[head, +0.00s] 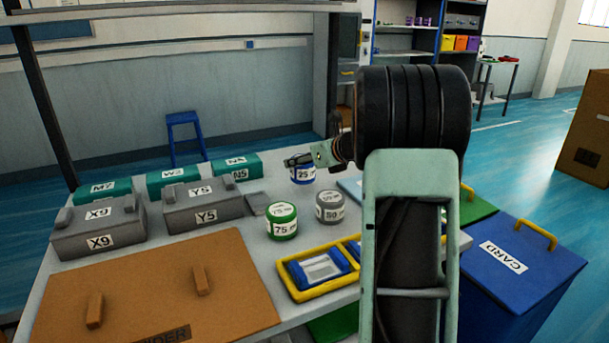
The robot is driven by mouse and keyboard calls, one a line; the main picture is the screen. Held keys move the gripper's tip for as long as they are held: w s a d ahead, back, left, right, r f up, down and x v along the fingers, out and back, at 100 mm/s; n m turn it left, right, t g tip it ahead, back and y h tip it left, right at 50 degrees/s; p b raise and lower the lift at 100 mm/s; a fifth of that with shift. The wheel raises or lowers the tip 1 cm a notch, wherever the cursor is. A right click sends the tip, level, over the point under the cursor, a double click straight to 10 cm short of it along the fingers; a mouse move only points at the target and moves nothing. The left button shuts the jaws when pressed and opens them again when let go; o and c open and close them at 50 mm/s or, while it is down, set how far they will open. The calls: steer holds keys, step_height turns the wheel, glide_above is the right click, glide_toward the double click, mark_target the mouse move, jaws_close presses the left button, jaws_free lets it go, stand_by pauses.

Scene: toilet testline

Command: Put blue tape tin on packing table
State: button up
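The blue tape tin (303,175), a small round tin with a white label reading 25, stands on the light grey table (235,222) towards its far edge. My gripper (296,160) is at the top of this tin and hides part of its lid. My arm comes in from the right. The fingers are small and partly hidden, so I cannot tell whether they are open or closed on the tin. I cannot tell which table is the packing table.
A green 75 tin (283,221) and a grey 50 tin (330,207) stand nearer. Grey boxes (98,228) and teal boxes (175,181) are left. A yellow-rimmed tray (285,273) and brown board (150,290) lie in front. A small table (497,63) stands far right.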

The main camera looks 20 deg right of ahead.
mark_target(305, 171)
steer(key=shift+w+d+f, duration=0.1)
steer(key=shift+d+f, duration=0.15)
steer(key=shift+f, duration=0.05)
step_height(305, 171, down, 3)
steer(key=shift+w+d+f+b, duration=0.1)
steer(key=shift+f+b, duration=0.05)
steer(key=shift+b, duration=0.7)
steer(key=o, duration=1.4)
